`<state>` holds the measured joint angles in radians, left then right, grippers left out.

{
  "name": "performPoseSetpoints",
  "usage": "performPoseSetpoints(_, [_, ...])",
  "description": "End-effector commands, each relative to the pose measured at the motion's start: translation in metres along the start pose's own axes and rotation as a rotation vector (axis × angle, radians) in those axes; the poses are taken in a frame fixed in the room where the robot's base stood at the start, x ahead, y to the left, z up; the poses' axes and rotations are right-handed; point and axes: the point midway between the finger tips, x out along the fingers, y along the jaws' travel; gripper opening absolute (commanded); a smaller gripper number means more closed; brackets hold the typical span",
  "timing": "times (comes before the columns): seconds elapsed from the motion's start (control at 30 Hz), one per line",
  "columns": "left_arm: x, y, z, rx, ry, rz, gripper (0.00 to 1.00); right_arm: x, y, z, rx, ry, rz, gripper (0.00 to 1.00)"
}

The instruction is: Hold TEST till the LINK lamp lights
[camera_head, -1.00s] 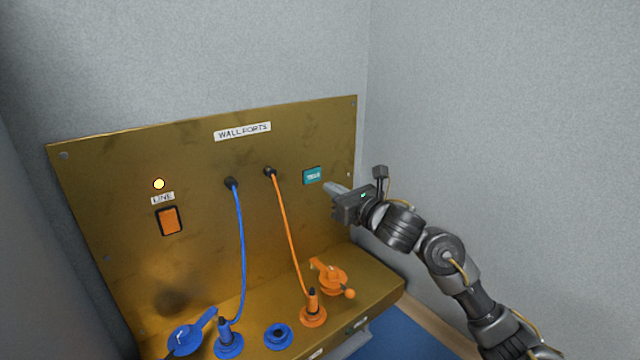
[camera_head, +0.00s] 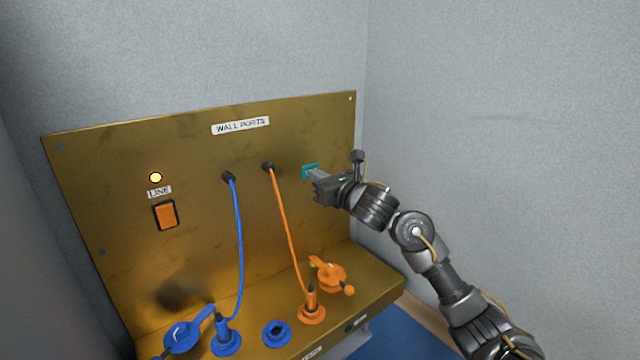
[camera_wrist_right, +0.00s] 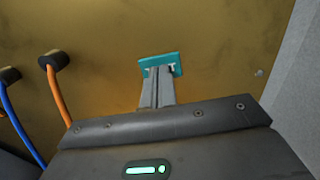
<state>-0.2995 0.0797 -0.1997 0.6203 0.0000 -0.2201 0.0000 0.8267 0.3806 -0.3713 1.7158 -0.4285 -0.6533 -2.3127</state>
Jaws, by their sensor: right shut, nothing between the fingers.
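The teal TEST button plate (camera_head: 305,168) is at the upper right of the brass panel, its lettering now covered. My right gripper (camera_head: 311,173) is shut and empty, its fingertips against the plate as far as I can see. In the right wrist view the shut fingers (camera_wrist_right: 158,74) reach the lower middle of the teal plate (camera_wrist_right: 147,63); exact contact depth is hidden. A yellow lamp (camera_head: 155,177) glows above a label that reads LINE. I cannot make out a lamp marked LINK. My left gripper is not in view.
An orange rocker switch (camera_head: 166,215) sits below the glowing lamp. A blue cable (camera_head: 239,245) and an orange cable (camera_head: 284,230) hang from the panel to plugs on the shelf. Blue (camera_head: 182,336) and orange (camera_head: 328,274) levered caps stand there. A grey wall is close on the right.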

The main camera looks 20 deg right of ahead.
Motion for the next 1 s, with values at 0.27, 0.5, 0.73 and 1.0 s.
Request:
performPoseSetpoints(0.27, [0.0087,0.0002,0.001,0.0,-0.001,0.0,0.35,0.0077,0.0002,0.0013,0.003,-0.002,-0.001,0.0])
performPoseSetpoints(0.5, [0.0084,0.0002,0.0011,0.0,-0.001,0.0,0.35,0.008,0.0004,0.0027,0.004,-0.005,-0.001,0.0])
performPoseSetpoints(0.73, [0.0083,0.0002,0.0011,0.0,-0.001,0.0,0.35,0.0077,-0.0002,0.004,0.005,-0.007,-0.002,0.0])
performPoseSetpoints(1.0, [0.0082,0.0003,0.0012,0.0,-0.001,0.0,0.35,0.0071,-0.0011,0.0055,0.006,-0.01,-0.003,0.0])
